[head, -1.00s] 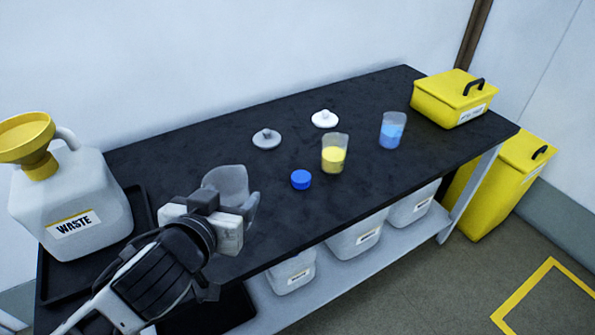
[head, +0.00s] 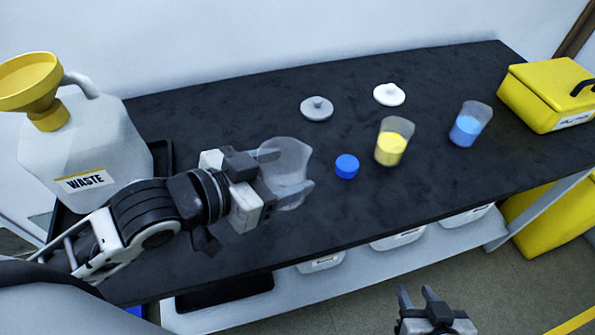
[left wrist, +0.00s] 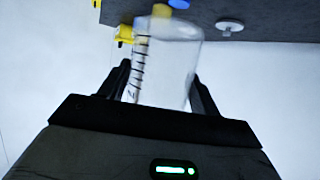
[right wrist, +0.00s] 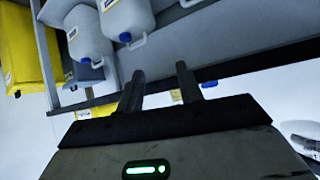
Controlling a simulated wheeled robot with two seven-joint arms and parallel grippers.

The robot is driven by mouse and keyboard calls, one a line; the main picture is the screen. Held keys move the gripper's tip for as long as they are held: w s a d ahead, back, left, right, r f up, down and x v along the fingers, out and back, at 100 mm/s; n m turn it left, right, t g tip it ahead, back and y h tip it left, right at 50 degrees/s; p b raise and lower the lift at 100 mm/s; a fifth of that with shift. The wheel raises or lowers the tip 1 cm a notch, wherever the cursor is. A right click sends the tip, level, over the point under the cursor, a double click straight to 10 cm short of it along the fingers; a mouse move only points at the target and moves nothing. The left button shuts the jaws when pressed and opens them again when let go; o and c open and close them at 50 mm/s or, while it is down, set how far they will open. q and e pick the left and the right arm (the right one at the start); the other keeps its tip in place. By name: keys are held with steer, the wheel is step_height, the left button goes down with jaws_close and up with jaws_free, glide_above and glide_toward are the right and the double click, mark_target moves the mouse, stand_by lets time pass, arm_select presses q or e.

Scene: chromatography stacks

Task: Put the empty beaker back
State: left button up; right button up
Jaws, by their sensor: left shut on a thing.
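The empty clear beaker (head: 287,165) is held by my left gripper (head: 290,190) over the left part of the black bench top. It also shows in the left wrist view (left wrist: 168,65), with dark graduation marks, between the two fingers. I see no liquid in it. My right gripper (head: 418,298) is in front of the bench near the bottom edge of the head view. Its fingers are apart with nothing between them, as the right wrist view (right wrist: 160,88) shows.
A beaker of yellow liquid (head: 393,142), a beaker of blue liquid (head: 469,124), a blue cap (head: 347,166) and two lids (head: 317,108) (head: 389,94) stand on the bench. The waste jug (head: 85,150) with yellow funnel is at left. A yellow box (head: 545,95) is at right.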

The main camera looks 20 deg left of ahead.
arm_select(q)
steer(key=w+f+b, duration=0.1)
steer(key=w+f, duration=0.2)
steer(key=w, duration=0.1)
steer(key=w+a+f+b, duration=0.1)
steer(key=w+f, duration=0.2)
steer(key=w, duration=0.1)
steer(key=w+f+b, duration=0.1)
steer(key=w+f, duration=0.2)
steer(key=w, duration=0.1)
steer(key=shift+w+a, duration=0.2)
steer(key=f, duration=0.3)
steer(key=shift+w+f, duration=0.1)
steer(key=shift+w, duration=0.1)
steer(key=shift+f, duration=0.15)
arm_select(e)
steer(key=shift+w+a+f+m+t+y, duration=0.3)
steer(key=shift+w+a+f, duration=0.15)
steer(key=shift+w+f, duration=0.05)
arm_select(q)
steer(key=shift+f, duration=0.15)
steer(key=o, duration=1.1)
arm_select(e)
steer(key=shift+s+f, duration=0.1)
